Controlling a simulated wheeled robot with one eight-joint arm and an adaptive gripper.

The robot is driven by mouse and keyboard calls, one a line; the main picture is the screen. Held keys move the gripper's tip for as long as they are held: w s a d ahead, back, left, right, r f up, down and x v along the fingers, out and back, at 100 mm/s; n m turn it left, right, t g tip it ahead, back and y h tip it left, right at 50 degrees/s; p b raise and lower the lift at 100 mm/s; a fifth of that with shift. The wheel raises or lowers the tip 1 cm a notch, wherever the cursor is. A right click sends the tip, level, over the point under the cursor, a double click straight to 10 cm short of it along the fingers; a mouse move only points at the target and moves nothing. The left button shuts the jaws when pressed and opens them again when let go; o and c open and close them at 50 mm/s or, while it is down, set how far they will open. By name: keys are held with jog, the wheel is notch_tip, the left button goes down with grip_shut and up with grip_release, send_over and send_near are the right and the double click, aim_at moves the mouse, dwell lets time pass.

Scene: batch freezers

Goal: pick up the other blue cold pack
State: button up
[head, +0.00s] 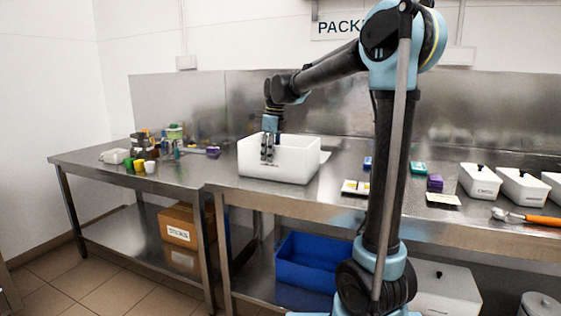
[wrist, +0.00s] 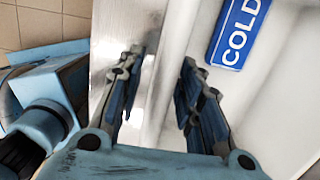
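My gripper (head: 267,157) hangs at the front wall of a white open-topped bin (head: 292,171) on the steel bench. In the wrist view, my gripper (wrist: 162,58) has its two fingers apart, with nothing held between them. The bin's pale wall (wrist: 178,30) runs between and beyond the fingers. A blue cold pack (wrist: 237,32) with white "COLD" lettering lies inside the bin, right of the fingers and cut off by the top edge. In the head view the bin wall hides it. A small blue item (head: 367,163) stands on the bench right of the bin, partly hidden by my arm.
A green item (head: 417,167), a purple item (head: 435,183) and lidded white tubs (head: 479,181) stand to the right. A scoop with an orange handle (head: 541,219) lies near the front edge. Cups and jars (head: 150,166) crowd the left bench. A blue crate (head: 305,270) sits below.

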send_over(270, 179)
jog(key=f, duration=0.3)
jog(key=w+f, duration=0.1)
jog(key=shift+a+f, duration=0.15)
jog(key=shift+f, duration=0.25)
jog(key=shift+s, duration=0.1)
grip_shut()
